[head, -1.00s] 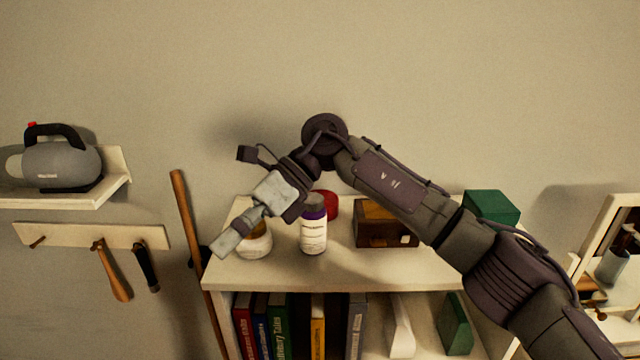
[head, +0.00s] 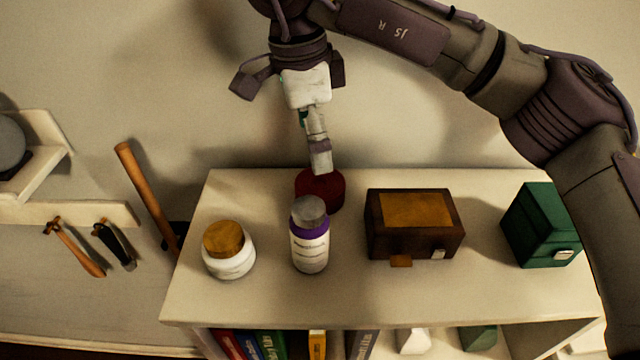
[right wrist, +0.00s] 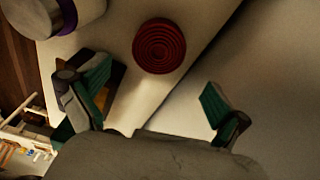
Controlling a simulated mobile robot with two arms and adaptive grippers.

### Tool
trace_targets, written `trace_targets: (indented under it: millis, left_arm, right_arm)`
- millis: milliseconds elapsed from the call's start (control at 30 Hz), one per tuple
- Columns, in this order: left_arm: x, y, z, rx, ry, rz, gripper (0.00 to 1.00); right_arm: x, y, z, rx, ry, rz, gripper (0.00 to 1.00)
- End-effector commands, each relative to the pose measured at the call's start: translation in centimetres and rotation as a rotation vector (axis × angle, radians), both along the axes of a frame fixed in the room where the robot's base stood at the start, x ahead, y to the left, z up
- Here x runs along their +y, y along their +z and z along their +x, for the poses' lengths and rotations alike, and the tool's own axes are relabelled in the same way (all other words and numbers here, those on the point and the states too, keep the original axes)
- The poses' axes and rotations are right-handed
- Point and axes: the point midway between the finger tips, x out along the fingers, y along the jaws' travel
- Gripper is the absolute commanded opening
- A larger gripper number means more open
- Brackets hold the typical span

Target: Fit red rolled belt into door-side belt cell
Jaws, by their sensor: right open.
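The red rolled belt (head: 322,192) lies on top of the white shelf unit, behind the purple-banded bottle, which hides part of it in the head view. In the right wrist view the belt (right wrist: 159,46) shows its coiled rings from above. My right gripper (head: 319,160) points down above the belt. In the right wrist view its fingers (right wrist: 150,95) are spread apart and empty, with the belt ahead of them and not between them. I cannot make out a belt cell. My left gripper is not in view.
The purple-banded bottle (head: 309,240) stands close in front of the belt. A wooden-lidded jar (head: 229,257), a brown box (head: 414,229) and a green box (head: 542,226) share the shelf top (head: 270,305). The wall is close behind.

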Motion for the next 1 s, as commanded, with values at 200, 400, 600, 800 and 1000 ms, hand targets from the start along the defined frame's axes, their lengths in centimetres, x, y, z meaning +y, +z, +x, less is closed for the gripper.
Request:
trace_targets:
  millis: [200, 400, 600, 800, 1000]
  left_arm:
    - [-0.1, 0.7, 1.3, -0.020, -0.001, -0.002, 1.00]
    - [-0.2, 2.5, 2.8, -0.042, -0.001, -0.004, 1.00]
    - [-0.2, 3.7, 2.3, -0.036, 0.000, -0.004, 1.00]
    - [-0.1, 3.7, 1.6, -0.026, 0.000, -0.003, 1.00]
    - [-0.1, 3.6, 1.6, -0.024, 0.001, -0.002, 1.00]
  right_arm:
    - [-0.3, -2.2, 0.1, 0.000, 0.000, 0.002, 1.00]
    - [-0.4, -4.0, -0.3, 0.005, 0.001, 0.001, 1.00]
    - [-0.6, -6.9, -0.4, 0.003, -0.001, 0.001, 1.00]
    - [-0.6, -7.7, -0.3, 0.000, 0.000, 0.002, 1.00]
    - [-0.6, -7.7, -0.3, 0.000, 0.000, 0.002, 0.85]
